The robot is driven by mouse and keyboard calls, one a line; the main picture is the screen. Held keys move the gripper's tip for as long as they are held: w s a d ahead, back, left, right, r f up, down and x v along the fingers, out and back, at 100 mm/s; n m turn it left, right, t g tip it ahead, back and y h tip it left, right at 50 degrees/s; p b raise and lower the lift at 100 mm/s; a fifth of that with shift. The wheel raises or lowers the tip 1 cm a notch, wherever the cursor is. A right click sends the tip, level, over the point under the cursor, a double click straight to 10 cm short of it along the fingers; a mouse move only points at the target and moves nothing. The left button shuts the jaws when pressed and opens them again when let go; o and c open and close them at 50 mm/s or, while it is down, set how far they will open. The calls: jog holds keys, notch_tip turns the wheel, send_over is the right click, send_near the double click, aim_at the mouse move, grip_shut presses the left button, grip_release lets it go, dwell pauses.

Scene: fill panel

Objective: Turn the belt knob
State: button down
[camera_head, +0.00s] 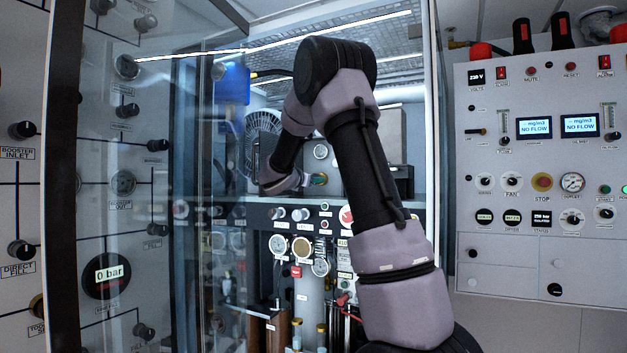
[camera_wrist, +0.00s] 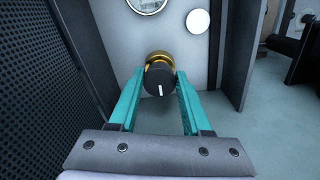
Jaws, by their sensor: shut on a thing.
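A black round knob with a white line mark and a brass-coloured collar (camera_wrist: 158,76) sits on a pale panel in the wrist view. No label on it can be read, so I cannot tell whether it is the belt knob. My gripper (camera_wrist: 160,88) has two teal fingers, one on each side of the knob, and is shut on it. The white mark points down in the picture. In the head view my arm reaches into the cabinet, and the gripper (camera_head: 319,180) shows only as a small teal patch; the knob cannot be made out there.
In the wrist view a dark perforated wall (camera_wrist: 50,70) stands close on the left and a grey upright plate (camera_wrist: 238,50) on the right. In the head view a glass door (camera_head: 140,200) stands left of my arm and a control panel (camera_head: 510,265) at right.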

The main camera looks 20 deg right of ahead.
jog(key=shift+c, duration=1.8)
grip_release()
jog(key=v, duration=1.1)
jog(key=shift+d, duration=0.1)
